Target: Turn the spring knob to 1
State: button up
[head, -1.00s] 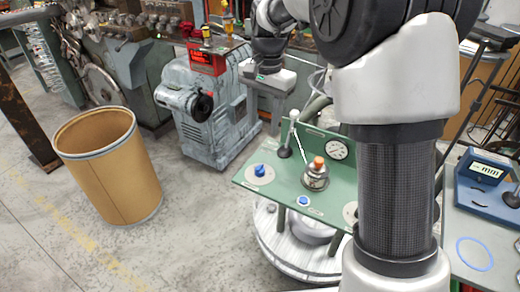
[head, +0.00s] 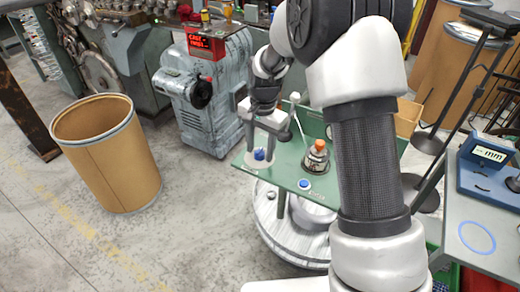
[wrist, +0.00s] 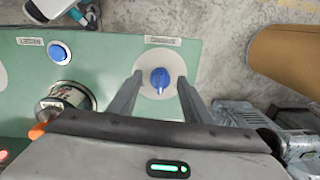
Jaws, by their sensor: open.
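A blue knob (head: 259,155) on a pale round dial sits at the left end of a green panel (head: 290,178). In the wrist view the knob (wrist: 160,77) shows between the two fingers, with its pointer ridge lying roughly along the picture's vertical. My gripper (wrist: 158,82) is open, one finger on each side of the knob, with gaps to both. In the head view my gripper (head: 262,143) hangs over the dial. The numbers on the dial are too small to read.
A blue push button (wrist: 59,53) and a metal fixture with an orange top (head: 318,156) stand on the panel near the knob. A lever with a pale ball (head: 295,98) rises behind. A brown drum (head: 110,155) stands on the floor at left.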

jog(key=shift+f, duration=0.1)
jog(key=c, duration=1)
jog(key=shift+c, duration=0.2)
jog(key=shift+n, duration=0.3)
jog(key=n+p, duration=0.1)
jog(key=n, duration=0.4)
jog(key=shift+n+p, duration=0.3)
jog(key=shift+p, duration=0.05)
jog(key=n+p, duration=0.1)
jog(key=n, duration=0.4)
jog(key=shift+w+n+g, duration=0.1)
jog(key=shift+n+g, duration=0.2)
jog(key=o, duration=1)
